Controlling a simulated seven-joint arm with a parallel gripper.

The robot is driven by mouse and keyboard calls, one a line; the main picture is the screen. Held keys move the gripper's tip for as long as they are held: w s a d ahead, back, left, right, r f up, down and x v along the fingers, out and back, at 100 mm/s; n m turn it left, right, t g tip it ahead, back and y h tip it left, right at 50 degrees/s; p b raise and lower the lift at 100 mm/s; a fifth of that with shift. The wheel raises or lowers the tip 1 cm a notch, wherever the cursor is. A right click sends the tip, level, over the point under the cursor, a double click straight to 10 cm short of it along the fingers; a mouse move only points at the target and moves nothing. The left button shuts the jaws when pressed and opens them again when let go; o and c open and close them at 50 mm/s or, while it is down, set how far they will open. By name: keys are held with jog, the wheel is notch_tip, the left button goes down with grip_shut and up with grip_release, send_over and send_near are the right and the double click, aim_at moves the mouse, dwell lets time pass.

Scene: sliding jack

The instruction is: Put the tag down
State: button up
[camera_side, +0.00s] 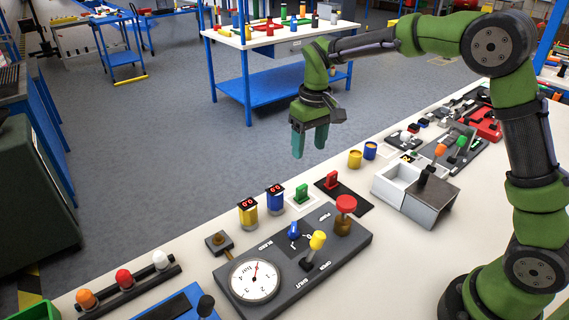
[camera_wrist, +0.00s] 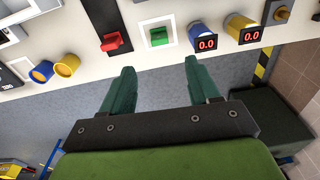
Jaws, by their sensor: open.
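My gripper (camera_side: 309,146) is open and empty, its two teal fingers hanging in the air beyond the bench edge. A small green upright piece (camera_side: 301,193) stands on a white square outline on the bench. A small red upright piece (camera_side: 331,181) stands on a black plate beside it. I cannot tell which of these is the tag. In the wrist view, the green piece (camera_wrist: 158,37) lies ahead of the gap between my fingers (camera_wrist: 159,72), and the red piece (camera_wrist: 111,41) is ahead of the left finger. Neither touches my gripper.
Yellow and blue cylinders with red displays (camera_side: 248,212) stand left of the green piece. A dark panel (camera_side: 345,250) holds a gauge, a yellow lever and a red knob. A white open box (camera_side: 396,181) and small yellow and blue cups (camera_side: 355,159) stand to the right.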

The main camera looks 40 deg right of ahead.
jog(key=s+r+m+t+y, duration=0.1)
jog(key=s+r+m+t, duration=0.15)
jog(key=s+r, duration=0.8)
jog(key=s+f+m+t, duration=0.1)
jog(key=s+t, duration=0.3)
jog(key=s, duration=0.8)
jog(key=shift+s+f+y, duration=0.4)
jog(key=shift+f, duration=0.1)
